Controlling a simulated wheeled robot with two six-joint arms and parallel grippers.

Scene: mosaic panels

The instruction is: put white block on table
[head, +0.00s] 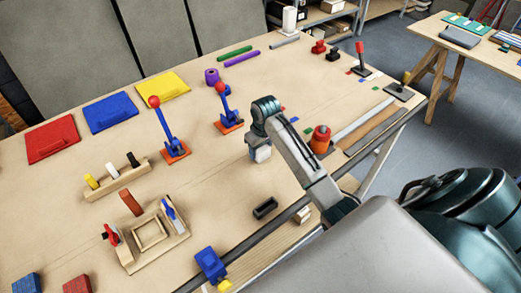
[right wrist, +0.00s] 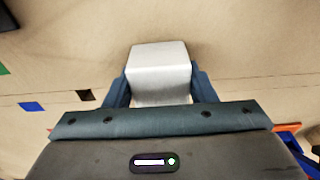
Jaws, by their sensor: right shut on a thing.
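The white block (right wrist: 158,62) sits between the two fingers of my right gripper (right wrist: 158,85) in the right wrist view. The fingers are shut on its sides. In the head view my right gripper (head: 260,150) is over the middle of the wooden table (head: 215,185), and the block is largely hidden beneath it. I cannot tell whether the block touches the tabletop. My left gripper is not in view.
Blue levers on orange bases (head: 230,125) stand left of my right gripper. A red-orange cylinder (head: 321,139) stands to its right, and a small black tray (head: 265,208) lies nearer the front edge. Red (head: 52,139), blue (head: 111,111) and yellow (head: 160,87) panels lie at the far left.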

